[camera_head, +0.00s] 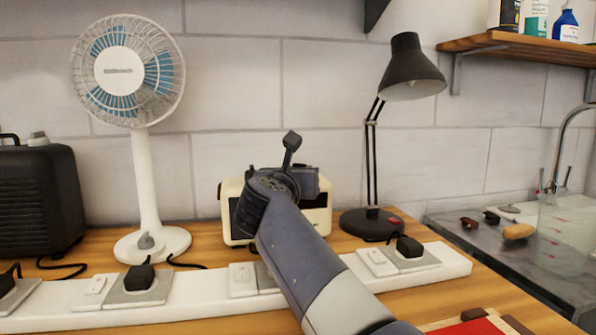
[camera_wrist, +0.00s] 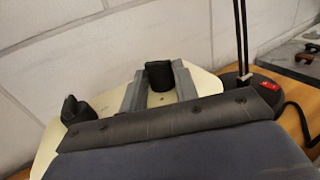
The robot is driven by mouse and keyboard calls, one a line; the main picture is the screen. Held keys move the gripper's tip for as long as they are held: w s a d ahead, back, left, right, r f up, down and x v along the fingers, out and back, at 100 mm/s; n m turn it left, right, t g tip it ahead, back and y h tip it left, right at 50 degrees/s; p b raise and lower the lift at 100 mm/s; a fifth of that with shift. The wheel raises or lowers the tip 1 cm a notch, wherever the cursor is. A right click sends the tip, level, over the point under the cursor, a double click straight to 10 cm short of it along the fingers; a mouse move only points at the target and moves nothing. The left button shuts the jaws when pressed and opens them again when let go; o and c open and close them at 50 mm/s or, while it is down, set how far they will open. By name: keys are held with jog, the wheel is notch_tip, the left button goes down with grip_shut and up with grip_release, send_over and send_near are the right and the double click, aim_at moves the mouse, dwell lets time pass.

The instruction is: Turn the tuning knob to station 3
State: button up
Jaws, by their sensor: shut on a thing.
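The cream radio (camera_head: 319,221) stands on the wooden bench against the tiled wall, mostly hidden behind my arm in the head view. Its cream body (camera_wrist: 208,88) also shows in the wrist view. My gripper (camera_wrist: 160,92) has its two grey fingers on either side of a black knob (camera_wrist: 159,72) and is shut on it. A second black knob (camera_wrist: 75,110) is at the left of the radio, apart from the fingers. I cannot tell from any label which is the tuning knob. The dial, its pointer and any station marks are hidden.
A white fan (camera_head: 145,180) stands left of the radio, and a black desk lamp (camera_head: 373,222) stands close to its right. A white power strip (camera_head: 205,300) with plugs runs along the front. A sink counter (camera_head: 480,235) is at the right.

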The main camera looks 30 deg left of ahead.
jog(key=shift+f, duration=0.15)
jog(key=o, duration=0.9)
jog(key=shift+o, duration=0.2)
jog(key=v, duration=1.1)
jog(key=shift+a, duration=0.1)
